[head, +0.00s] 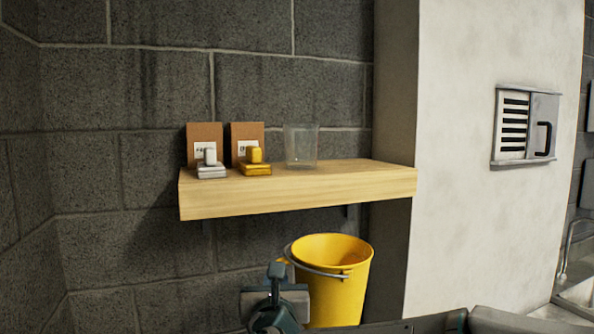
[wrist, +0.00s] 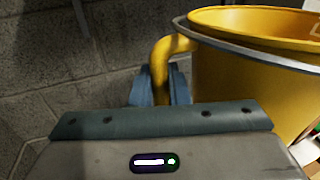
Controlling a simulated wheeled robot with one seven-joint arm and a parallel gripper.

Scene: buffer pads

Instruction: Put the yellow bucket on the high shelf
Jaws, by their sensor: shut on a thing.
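The yellow bucket (head: 340,290) with a grey wire handle is upright in the head view, below the wooden shelf (head: 300,197). My gripper (head: 278,290) is at its left side. In the wrist view the bucket (wrist: 250,75) fills the upper right, and my gripper (wrist: 160,90) is shut on a curved yellow grip on its side. The fingertips are partly hidden behind the gripper's body. The bucket's underside is out of sight, so I cannot tell what is beneath it.
The shelf's right end is bare. A pale pillar (head: 480,220) with a vent panel (head: 525,126) stands to the right.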

